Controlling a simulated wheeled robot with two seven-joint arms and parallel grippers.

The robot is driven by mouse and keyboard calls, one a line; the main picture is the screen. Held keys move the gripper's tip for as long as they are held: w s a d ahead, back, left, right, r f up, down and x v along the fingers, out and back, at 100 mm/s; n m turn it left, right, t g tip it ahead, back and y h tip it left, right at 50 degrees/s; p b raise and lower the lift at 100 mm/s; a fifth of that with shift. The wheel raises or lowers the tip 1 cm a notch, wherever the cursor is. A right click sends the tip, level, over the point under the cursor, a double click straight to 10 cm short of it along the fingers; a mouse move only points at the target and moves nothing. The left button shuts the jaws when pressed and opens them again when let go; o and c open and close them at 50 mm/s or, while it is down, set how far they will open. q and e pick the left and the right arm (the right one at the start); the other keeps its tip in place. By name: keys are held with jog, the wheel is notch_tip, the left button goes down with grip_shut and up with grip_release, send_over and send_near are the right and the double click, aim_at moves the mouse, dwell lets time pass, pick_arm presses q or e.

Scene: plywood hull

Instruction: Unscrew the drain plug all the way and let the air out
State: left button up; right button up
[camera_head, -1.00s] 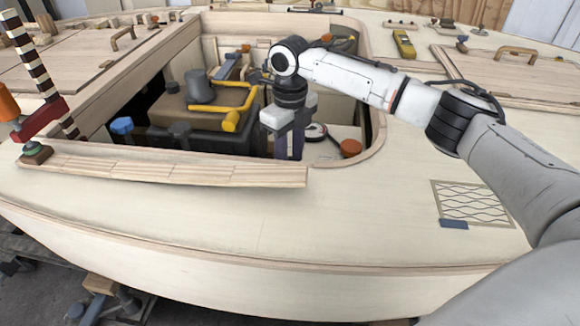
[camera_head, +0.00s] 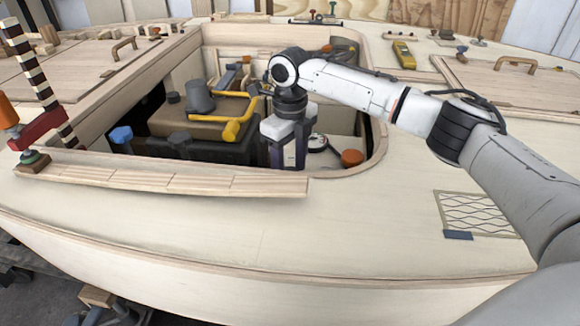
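My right gripper (camera_head: 288,160) reaches down into the open well of the hull, between the engine-like block and an orange cap. Its white finger mounts and dark fingers show from outside, and I cannot tell whether they are open or shut on something. I cannot make out the drain plug for certain. An orange round cap (camera_head: 352,158) sits on the pale ledge to the right of the gripper, apart from it. A round white-faced gauge (camera_head: 317,142) lies between them. A blue knob (camera_head: 122,135) stands at the well's left side. My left gripper is out of view.
A dark block with a brown top (camera_head: 190,122) fills the well's left part, with a yellow pipe (camera_head: 234,130) and grey cylinder (camera_head: 200,97) on it. A wooden coaming strip (camera_head: 180,182) edges the near side. The front deck is mostly clear.

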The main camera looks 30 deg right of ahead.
notch_tip(320, 180, up, 10)
jog(key=p, duration=0.2)
jog(key=shift+r, duration=0.15)
